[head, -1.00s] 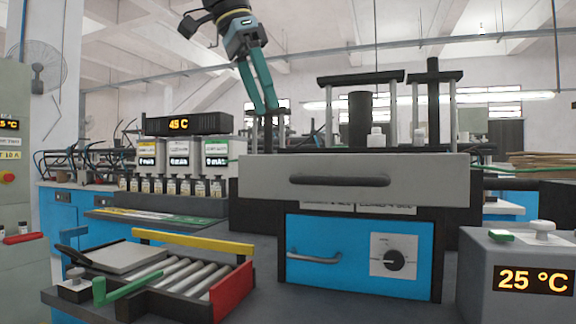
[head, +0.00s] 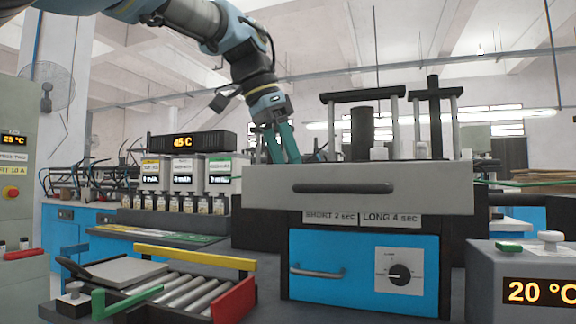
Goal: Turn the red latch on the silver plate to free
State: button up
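A flat silver plate (head: 122,268) lies at the left of a roller tray in the lower left. A red block (head: 234,301) stands at the tray's right front end, and a red bar (head: 22,254) sticks out of the grey cabinet at the left edge. I cannot tell if either is the red latch, and no latch clearly shows on the plate. My gripper (head: 284,160), with teal fingers, points down behind or above the left end of the grey press front. Its fingertips are partly hidden, nothing shows in it, and its opening is unclear.
The wide grey press front (head: 358,190) with a dark handle stands in the middle, above a blue door (head: 345,272) with a dial. Yellow (head: 195,257) and green (head: 125,292) bars edge the roller tray. A grey box (head: 520,262) reading 20 °C stands at right.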

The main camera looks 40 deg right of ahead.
grip_shut()
dwell(0.4)
dwell(0.4)
jog(key=n+t+p, duration=0.1)
jog(key=n, duration=0.1)
jog(key=n+t+p, duration=0.1)
jog(key=n, duration=0.1)
jog(key=shift+s+r+n+p, duration=0.2)
jog(key=shift+n+p, duration=0.1)
jog(key=shift+n, duration=0.1)
jog(key=n+p, duration=0.1)
jog(key=n, duration=0.1)
jog(key=n+t+p, duration=0.1)
jog(key=n, duration=0.1)
jog(key=shift+s+d+n+t+y+p, duration=0.1)
jog(key=shift+s+n+t+y+p, duration=0.1)
jog(key=shift+n+t+y+p, duration=0.15)
jog(key=n+t+y+p, duration=0.1)
jog(key=n+p, duration=0.1)
jog(key=n, duration=0.2)
jog(key=shift+s+d, duration=0.1)
jog(key=shift+d, duration=0.05)
jog(key=shift+d+f+n+t+y+p, duration=0.15)
jog(key=shift+n+y+p, duration=0.35)
jog(key=shift+n, duration=0.6)
jog(key=shift+a+r+n+t+y+p, duration=0.1)
jog(key=shift+n+y+p, duration=0.3)
jog(key=shift+n, duration=0.65)
jog(key=shift+f, duration=0.1)
grip_release()
